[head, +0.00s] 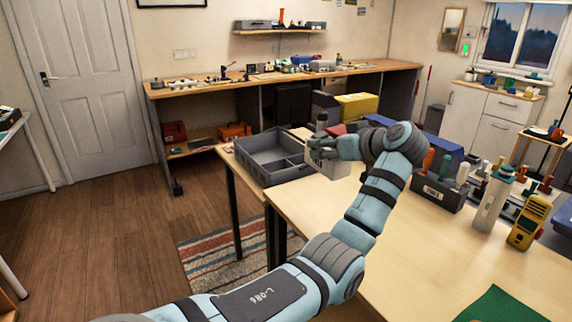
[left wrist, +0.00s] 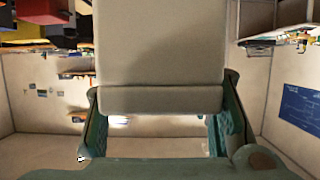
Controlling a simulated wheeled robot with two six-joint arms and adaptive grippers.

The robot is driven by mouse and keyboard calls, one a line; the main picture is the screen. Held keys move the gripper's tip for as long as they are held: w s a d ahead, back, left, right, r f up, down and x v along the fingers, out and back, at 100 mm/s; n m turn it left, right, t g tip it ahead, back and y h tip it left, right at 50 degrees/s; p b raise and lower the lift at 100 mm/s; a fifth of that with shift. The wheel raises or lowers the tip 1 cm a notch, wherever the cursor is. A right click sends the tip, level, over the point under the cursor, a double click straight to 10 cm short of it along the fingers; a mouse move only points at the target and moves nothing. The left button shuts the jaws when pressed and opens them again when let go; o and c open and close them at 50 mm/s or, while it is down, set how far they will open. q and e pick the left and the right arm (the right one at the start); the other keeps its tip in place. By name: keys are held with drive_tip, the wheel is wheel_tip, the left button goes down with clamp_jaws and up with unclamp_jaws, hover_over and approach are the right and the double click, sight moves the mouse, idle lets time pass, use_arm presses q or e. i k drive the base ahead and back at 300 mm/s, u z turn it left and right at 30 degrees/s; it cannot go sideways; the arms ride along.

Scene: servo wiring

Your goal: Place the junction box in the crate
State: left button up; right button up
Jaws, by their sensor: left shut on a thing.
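My left gripper (head: 328,148) is at the far end of the wooden table, just right of the crate. It is shut on the pale grey junction box (head: 328,167), which is partly hidden by the fingers and wrist. In the left wrist view the box (left wrist: 160,50) sits between the two green fingers (left wrist: 163,105) and fills the upper middle. The grey crate (head: 288,178) stands at the table's far left corner, with dividers inside. The part of it that shows looks empty. I cannot tell whether the box touches the table. My right gripper is not in view.
A dark holder with handled tools (head: 437,192), a pale cylinder (head: 494,200) and a yellow meter (head: 529,222) stand on the right of the table. A green mat (head: 500,306) lies at the near edge. The table between is mostly clear.

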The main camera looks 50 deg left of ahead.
sight(275, 158)
drive_tip(key=z, duration=3.15)
drive_tip(key=k, duration=2.9)
drive_tip(key=u, duration=0.9)
